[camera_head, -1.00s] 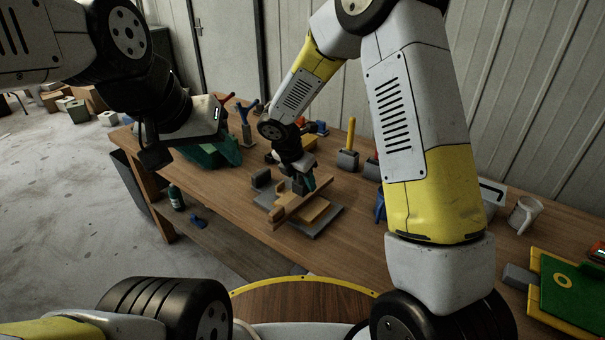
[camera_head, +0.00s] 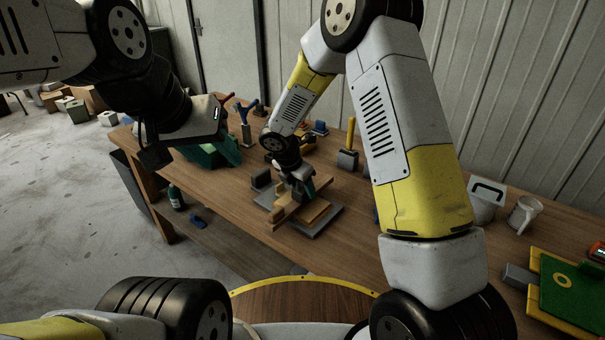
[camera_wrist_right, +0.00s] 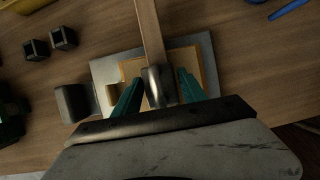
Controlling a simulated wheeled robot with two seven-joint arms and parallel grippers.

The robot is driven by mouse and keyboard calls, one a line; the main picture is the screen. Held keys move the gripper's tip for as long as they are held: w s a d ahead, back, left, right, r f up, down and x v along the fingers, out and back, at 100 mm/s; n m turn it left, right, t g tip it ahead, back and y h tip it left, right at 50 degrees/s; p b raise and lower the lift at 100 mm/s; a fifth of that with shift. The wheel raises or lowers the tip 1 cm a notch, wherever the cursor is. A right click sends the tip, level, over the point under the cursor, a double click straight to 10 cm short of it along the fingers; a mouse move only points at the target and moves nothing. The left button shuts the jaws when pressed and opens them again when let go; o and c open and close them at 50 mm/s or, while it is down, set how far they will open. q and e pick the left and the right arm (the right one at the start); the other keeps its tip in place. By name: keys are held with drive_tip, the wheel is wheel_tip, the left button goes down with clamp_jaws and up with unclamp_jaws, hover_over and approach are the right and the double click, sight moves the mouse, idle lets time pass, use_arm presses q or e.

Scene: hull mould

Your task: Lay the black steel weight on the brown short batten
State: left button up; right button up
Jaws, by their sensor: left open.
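The brown short batten (camera_head: 283,212) lies across a tan board (camera_head: 316,211) on a grey plate (camera_head: 323,225). In the right wrist view the batten (camera_wrist_right: 150,30) runs up from between my right fingers. A shiny dark block, seemingly the black steel weight (camera_wrist_right: 159,88), is over the batten between those fingers. Narrow strips of board show beside it, so my right gripper (camera_wrist_right: 160,82) looks open around it. Whether the weight touches the batten is hidden. In the head view my right gripper (camera_head: 302,187) is just above the batten. My left gripper (camera_head: 152,157) is open, away at the left.
A grey block (camera_wrist_right: 73,103) stands beside the plate, with two small dark cubes (camera_wrist_right: 50,44) beyond. A green bin (camera_head: 212,154) is at the table's left. A yellow-handled tool (camera_head: 349,145), a mug (camera_head: 524,213) and a green-and-yellow board (camera_head: 565,285) stand further right.

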drive_tip(key=shift+o, duration=0.6)
